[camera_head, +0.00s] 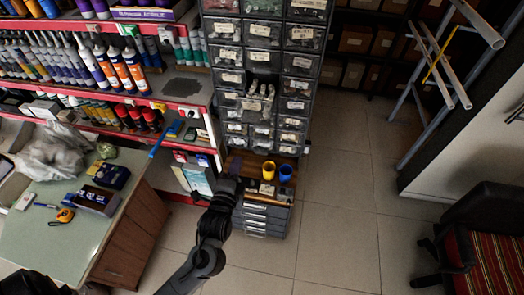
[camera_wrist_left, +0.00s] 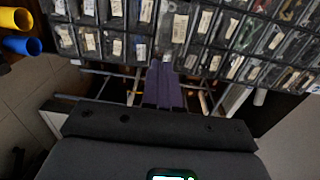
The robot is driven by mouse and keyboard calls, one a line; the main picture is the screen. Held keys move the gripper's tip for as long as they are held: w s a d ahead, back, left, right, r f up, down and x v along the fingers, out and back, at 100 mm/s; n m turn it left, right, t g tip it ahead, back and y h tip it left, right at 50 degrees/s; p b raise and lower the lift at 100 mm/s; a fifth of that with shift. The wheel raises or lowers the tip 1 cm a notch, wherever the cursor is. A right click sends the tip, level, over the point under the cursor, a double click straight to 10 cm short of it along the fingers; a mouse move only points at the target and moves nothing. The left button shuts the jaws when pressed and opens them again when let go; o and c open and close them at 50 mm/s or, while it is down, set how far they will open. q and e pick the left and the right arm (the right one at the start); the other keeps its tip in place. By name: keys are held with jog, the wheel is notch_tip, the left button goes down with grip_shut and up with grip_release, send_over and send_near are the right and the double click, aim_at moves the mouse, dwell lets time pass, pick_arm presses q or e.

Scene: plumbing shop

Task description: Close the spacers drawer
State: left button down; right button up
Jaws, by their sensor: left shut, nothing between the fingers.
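A tall cabinet of small labelled drawers (camera_head: 296,63) stands at the top middle of the head view. One middle-column drawer (camera_head: 257,104) seems pulled out, with pale pieces showing in it. The labels are too small to read, so I cannot tell which is the spacers drawer. My left gripper (camera_head: 229,186) is low in front of the cabinet, apart from the pulled-out drawer. In the left wrist view its fingers (camera_wrist_left: 165,84) are together and empty, pointing toward the drawer fronts (camera_wrist_left: 175,30). My right gripper is not in view.
A wooden top with a yellow cup (camera_head: 268,170) and a blue cup (camera_head: 285,173) stands below the cabinet. Red-edged shelves (camera_head: 165,92) and a green-topped desk (camera_head: 62,240) are at left. Open tiled floor (camera_head: 340,225) lies right, before a chair (camera_head: 485,240).

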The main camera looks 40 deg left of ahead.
pick_arm(q)
jog(key=w, duration=0.2)
jog(key=p, duration=0.2)
send_near(250, 120)
jog(key=x, duration=0.6)
jog(key=shift+w, duration=0.4)
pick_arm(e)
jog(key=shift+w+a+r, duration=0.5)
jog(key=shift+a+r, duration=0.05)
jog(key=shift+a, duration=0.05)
